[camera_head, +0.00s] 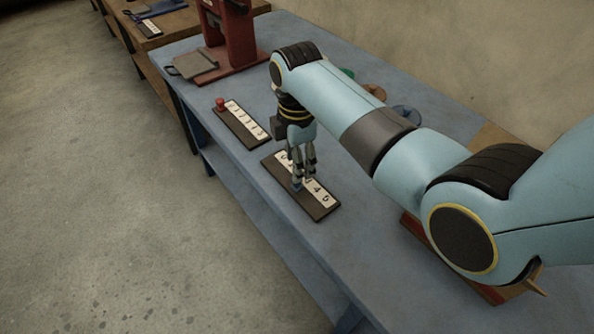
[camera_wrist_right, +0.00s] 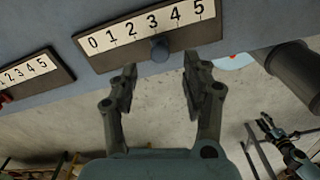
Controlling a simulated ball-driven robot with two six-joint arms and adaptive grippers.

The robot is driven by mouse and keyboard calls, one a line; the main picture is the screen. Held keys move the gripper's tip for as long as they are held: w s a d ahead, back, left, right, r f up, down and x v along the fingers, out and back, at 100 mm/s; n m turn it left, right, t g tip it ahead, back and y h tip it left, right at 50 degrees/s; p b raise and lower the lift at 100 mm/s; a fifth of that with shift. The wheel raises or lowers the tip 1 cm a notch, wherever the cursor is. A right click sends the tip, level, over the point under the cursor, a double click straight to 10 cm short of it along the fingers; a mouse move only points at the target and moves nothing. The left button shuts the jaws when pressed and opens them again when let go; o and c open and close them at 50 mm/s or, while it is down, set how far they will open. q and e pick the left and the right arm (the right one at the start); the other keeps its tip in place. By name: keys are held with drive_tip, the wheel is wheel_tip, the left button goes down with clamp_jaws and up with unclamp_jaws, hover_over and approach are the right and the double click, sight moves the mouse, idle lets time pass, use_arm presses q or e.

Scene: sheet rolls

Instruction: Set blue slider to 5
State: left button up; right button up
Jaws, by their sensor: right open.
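The blue slider (camera_head: 297,187) is a small round knob on a dark board with a white 0-to-5 number strip (camera_head: 320,190) on the blue table. In the right wrist view the blue knob (camera_wrist_right: 159,48) sits just below the number 3. My right gripper (camera_head: 302,172) points down over this board. Its fingers partly cover the strip in the head view. In the right wrist view my right gripper (camera_wrist_right: 163,72) is open, with the knob in line with the gap between its fingertips. Nothing shows as held.
A second board with a red knob (camera_head: 220,103) and its own number strip (camera_head: 246,120) lies farther back. A red press-like machine (camera_head: 232,35) stands at the table's back end. A red-brown item (camera_head: 415,228) lies under my arm. The table's front edge is close to the boards.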

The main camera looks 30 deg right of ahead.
wheel_tip(320, 180, down, 4)
drive_tip(key=shift+f, duration=0.15)
use_arm(q)
drive_tip(key=shift+w+d+f, duration=0.1)
drive_tip(key=shift+w+d, duration=0.05)
drive_tip(key=shift+w, duration=0.4)
drive_tip(key=shift+w+d+f, duration=0.1)
drive_tip(key=shift+w, duration=0.4)
drive_tip(key=shift+s, duration=0.1)
use_arm(e)
drive_tip(key=shift+c, duration=0.6)
use_arm(q)
drive_tip(key=shift+s, duration=0.3)
use_arm(e)
clamp_jaws()
